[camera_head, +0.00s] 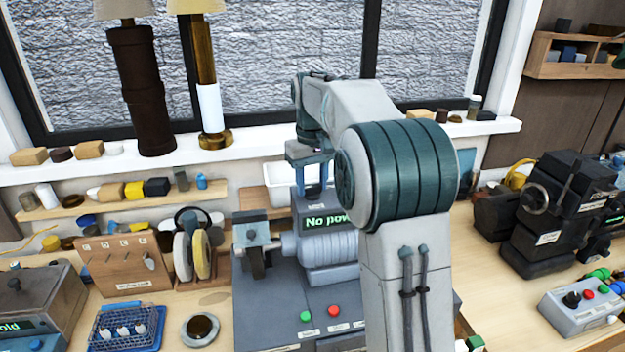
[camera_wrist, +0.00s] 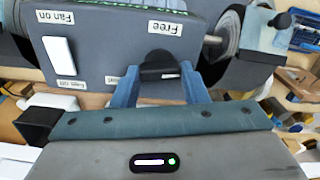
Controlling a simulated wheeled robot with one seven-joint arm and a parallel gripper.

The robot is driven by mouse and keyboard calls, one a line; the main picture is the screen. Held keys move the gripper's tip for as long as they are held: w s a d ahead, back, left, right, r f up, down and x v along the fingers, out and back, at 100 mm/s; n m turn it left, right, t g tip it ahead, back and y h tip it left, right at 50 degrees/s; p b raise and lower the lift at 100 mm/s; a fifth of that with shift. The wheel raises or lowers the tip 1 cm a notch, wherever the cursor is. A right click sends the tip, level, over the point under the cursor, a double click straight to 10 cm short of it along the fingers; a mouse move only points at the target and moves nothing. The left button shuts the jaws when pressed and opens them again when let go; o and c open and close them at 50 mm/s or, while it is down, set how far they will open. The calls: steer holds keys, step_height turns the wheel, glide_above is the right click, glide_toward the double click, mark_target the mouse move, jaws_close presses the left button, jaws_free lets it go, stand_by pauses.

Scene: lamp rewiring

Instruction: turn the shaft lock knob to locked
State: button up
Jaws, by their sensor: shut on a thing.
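The shaft lock knob (camera_wrist: 160,66) is black and sits on a grey machine panel in the wrist view. Which way the knob points I cannot tell. My gripper (camera_wrist: 160,84) has its two blue fingers on either side of the knob, shut on it. In the head view my gripper (camera_head: 311,185) is at the top back of the machine (camera_head: 326,240), whose screen begins "No pow".
A white switch (camera_wrist: 59,56) near "Fan on" is on the same panel. Lamp columns (camera_head: 140,90) stand on the sill; a white bin (camera_head: 280,184) is behind.

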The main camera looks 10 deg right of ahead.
mark_target(312, 186)
steer(key=shift+m, duration=1.1)
steer(key=o, duration=1)
steer(key=shift+r, duration=0.1)
step_height(312, 186, up, 14)
steer(key=shift+f, duration=0.15)
steer(key=s+f+t+b, duration=0.1)
steer(key=s+f+b, duration=0.1)
steer(key=s+f, duration=0.6)
steer(key=s+f+t+b, duration=0.1)
steer(key=s+f+b, duration=0.1)
steer(key=s+f, duration=0.7)
steer(key=s+f+t+b, duration=0.1)
steer(key=s+f+b, duration=0.1)
steer(key=s+f, duration=0.6)
steer(key=shift+s+a+f+t, duration=0.1)
steer(key=shift+s+f+t, duration=0.1)
steer(key=shift+s, duration=1)
steer(key=shift+s+f+t, duration=0.2)
steer(key=shift+s, duration=1)
